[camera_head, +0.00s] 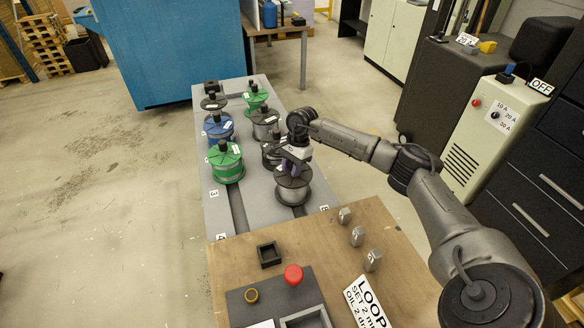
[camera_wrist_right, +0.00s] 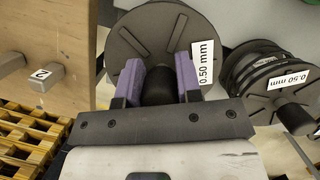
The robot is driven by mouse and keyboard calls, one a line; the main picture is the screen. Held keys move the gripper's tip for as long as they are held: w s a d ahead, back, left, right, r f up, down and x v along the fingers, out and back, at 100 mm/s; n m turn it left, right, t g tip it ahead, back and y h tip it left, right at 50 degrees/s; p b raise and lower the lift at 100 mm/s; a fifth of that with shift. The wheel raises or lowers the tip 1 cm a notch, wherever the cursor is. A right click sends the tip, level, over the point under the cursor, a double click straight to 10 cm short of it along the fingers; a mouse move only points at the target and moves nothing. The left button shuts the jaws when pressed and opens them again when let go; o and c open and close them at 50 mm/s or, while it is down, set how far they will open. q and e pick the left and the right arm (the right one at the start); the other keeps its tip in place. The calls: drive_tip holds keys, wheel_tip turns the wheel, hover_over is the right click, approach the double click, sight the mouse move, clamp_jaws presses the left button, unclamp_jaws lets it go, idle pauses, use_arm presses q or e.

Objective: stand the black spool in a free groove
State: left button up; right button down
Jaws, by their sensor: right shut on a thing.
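The black spool (camera_head: 293,191), with dark flanges and a grey winding, is at the near end of the right groove (camera_head: 299,211) of the grey rack (camera_head: 266,207). My right gripper (camera_head: 293,163) is above it, shut on its top knob. In the right wrist view, the purple fingers of the gripper (camera_wrist_right: 159,85) stand on both sides of the black knob; the spool's flange (camera_wrist_right: 140,30) carries a 0.50 mm label. The spool looks upright; I cannot tell whether it rests on the rack or hangs just above. My left gripper is out of view.
Green (camera_head: 227,165), blue (camera_head: 218,128) and dark spools stand in two rows farther back. A dark spool (camera_wrist_right: 270,75) is close beside the held one. The left groove (camera_head: 237,208) is bare at its near end. The wooden table (camera_head: 330,285) has small metal blocks and a red button (camera_head: 293,275).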

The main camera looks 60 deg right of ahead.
drive_tip(key=shift+f, duration=0.25)
drive_tip(key=shift+f+b, duration=0.45)
drive_tip(key=shift+b, duration=0.15)
drive_tip(key=c, duration=1.3)
unclamp_jaws()
drive_tip(key=o, duration=0.5)
drive_tip(key=shift+w+d, duration=0.15)
drive_tip(key=shift+o, duration=0.4)
drive_tip(key=shift+f, duration=0.35)
drive_tip(key=p+v, duration=0.1)
drive_tip(key=v, duration=1.3)
drive_tip(key=shift+a+p, duration=0.25)
drive_tip(key=shift+p, duration=0.15)
drive_tip(key=shift+r, duration=0.2)
